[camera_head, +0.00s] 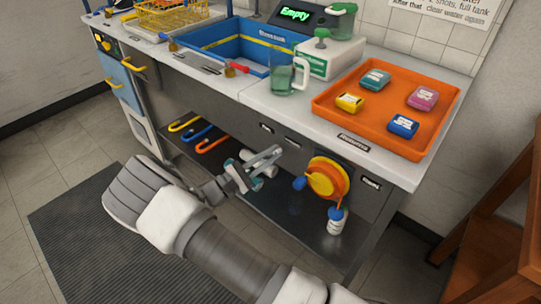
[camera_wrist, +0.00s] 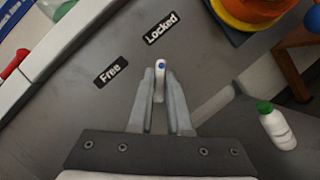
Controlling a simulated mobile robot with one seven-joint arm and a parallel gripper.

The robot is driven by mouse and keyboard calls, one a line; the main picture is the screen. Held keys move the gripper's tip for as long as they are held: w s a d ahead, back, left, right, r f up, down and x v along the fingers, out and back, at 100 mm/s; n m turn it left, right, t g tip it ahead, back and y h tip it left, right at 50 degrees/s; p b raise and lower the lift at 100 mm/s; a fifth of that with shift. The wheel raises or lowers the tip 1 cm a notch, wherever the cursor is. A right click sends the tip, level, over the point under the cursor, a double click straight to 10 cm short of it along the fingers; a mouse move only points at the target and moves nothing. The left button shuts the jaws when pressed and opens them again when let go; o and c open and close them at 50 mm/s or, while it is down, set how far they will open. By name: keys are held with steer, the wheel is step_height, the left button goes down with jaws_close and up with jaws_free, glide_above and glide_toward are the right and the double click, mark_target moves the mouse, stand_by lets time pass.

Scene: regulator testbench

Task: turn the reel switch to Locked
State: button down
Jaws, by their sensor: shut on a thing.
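The reel switch (camera_wrist: 159,86) is a small pale lever with a blue dot. In the wrist view it sits between my gripper's fingertips (camera_wrist: 162,74), which are closed on it from both sides. The black "Free" label (camera_wrist: 111,70) lies to its upper left and the "Locked" label (camera_wrist: 161,27) straight above it. The lever points up in that view, its dotted end towards "Locked"; its pivot is hard to make out. In the head view my gripper (camera_head: 270,162) is at the bench's front panel, and its fingers hide the switch.
The yellow and orange reel (camera_head: 327,179) with blue parts is right of my gripper. A white bottle (camera_head: 337,222) stands on the lower shelf. Colored hooks (camera_head: 197,133) lie left on that shelf. The orange tray (camera_head: 372,132) and glass jug (camera_head: 285,80) are on the counter above.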

stand_by(0.5)
steer(key=c, duration=0.9)
jaws_free()
steer(key=shift+o, duration=0.2)
steer(key=p+v, duration=0.2)
steer(key=v, duration=1.5)
steer(key=shift+a, duration=0.25)
